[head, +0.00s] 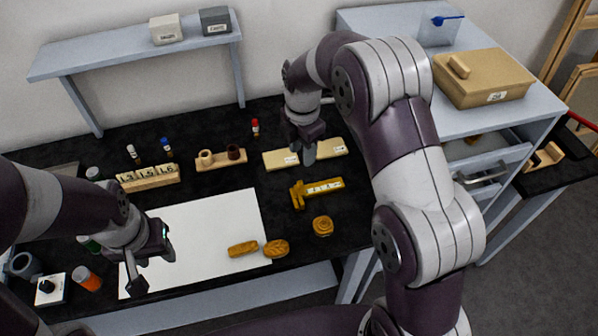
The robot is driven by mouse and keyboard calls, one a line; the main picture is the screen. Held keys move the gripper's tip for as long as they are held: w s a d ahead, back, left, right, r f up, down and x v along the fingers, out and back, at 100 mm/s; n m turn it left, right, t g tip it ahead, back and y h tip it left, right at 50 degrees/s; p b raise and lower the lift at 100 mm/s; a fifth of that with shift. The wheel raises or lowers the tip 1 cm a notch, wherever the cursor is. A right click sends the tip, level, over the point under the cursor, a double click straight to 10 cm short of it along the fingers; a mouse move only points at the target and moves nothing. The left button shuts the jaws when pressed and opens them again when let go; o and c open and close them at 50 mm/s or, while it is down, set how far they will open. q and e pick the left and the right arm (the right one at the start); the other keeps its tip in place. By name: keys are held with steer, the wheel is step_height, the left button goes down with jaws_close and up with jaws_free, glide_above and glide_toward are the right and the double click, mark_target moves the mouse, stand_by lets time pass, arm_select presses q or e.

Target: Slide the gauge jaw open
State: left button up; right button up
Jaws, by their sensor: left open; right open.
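The gauge (322,187) is a golden caliper-like piece with a pale scale strip along its bar. It lies on the black bench top, right of the white sheet. Its jaws (297,194) are at the left end and look close together; any gap is too small to tell. My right gripper (307,155) is open, beyond the gauge and over the pale board, apart from the gauge. My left gripper (150,272) is open over the left part of the white sheet, far from the gauge.
A pale board (283,158) lies behind the gauge. A numbered wooden block (148,178) and small bottles stand at left. A drawer cabinet (480,150) stands right.

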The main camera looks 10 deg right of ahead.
steer(key=p, duration=0.1)
glide_above(300, 182)
step_height(300, 182, down, 7)
steer(key=shift+w+a+f, duration=0.1)
steer(key=shift+a, duration=0.05)
steer(key=f, duration=0.3)
steer(key=f+p, duration=0.1)
steer(key=shift+s+d+f, duration=0.15)
steer(key=shift+s+d, duration=0.05)
steer(key=shift+s, duration=0.05)
arm_select(q)
steer(key=shift+w+a+r, duration=0.15)
steer(key=shift+w+r, duration=0.1)
steer(key=shift+r, duration=0.2)
steer(key=shift+w+a+r, duration=0.1)
steer(key=shift+w+r, duration=0.15)
steer(key=shift+r, duration=0.2)
arm_select(e)
steer(key=shift+w+a+f, duration=0.1)
steer(key=shift+w+f, duration=0.1)
steer(key=shift+s, duration=0.1)
jaws_close()
